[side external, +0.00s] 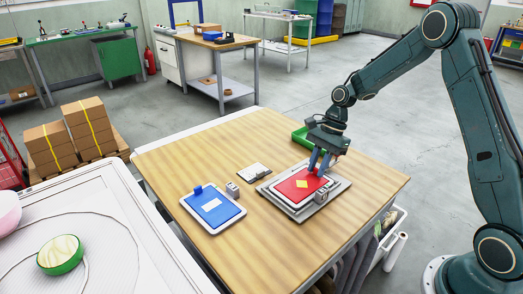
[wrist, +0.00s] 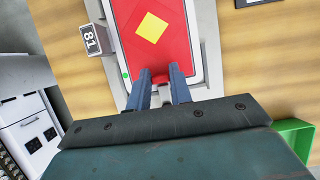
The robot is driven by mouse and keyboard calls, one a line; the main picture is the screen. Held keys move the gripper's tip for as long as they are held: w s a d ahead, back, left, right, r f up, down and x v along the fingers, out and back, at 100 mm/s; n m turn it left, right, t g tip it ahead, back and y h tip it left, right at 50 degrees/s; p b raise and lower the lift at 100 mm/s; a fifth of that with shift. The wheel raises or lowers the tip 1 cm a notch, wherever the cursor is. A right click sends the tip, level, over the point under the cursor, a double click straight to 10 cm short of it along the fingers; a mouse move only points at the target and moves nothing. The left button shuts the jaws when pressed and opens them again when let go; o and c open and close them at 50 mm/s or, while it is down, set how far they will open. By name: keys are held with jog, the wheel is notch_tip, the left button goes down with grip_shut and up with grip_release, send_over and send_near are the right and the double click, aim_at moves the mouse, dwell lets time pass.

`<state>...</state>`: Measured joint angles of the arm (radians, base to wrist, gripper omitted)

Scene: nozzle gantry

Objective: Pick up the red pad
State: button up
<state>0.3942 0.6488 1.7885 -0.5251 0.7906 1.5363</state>
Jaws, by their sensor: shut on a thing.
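The red pad (side external: 300,187) with a yellow diamond lies on a white and grey plate (side external: 325,198) on the wooden table. It also shows in the wrist view (wrist: 165,45), with its near edge toward my fingers. My gripper (side external: 319,166) is at the pad's far end in the side view, fingers pointing down. In the wrist view the two blue fingers (wrist: 160,75) are shut on a small red tab of the pad between their tips. The pad appears flat on the plate; I cannot tell any gap beneath it.
A blue pad (side external: 213,207) on a white plate lies to the left. A small block marked 81 (wrist: 96,40) stands beside the red pad's plate. A green tray (side external: 301,136) is behind my gripper. A dark-edged card (side external: 254,172) lies between the pads. The table's left back area (side external: 195,155) is clear.

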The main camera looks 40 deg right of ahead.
notch_tip(320, 180, up, 10)
dwell(0.8)
jog(key=shift+r, duration=0.25)
dwell(0.4)
jog(key=shift+r, duration=2.25)
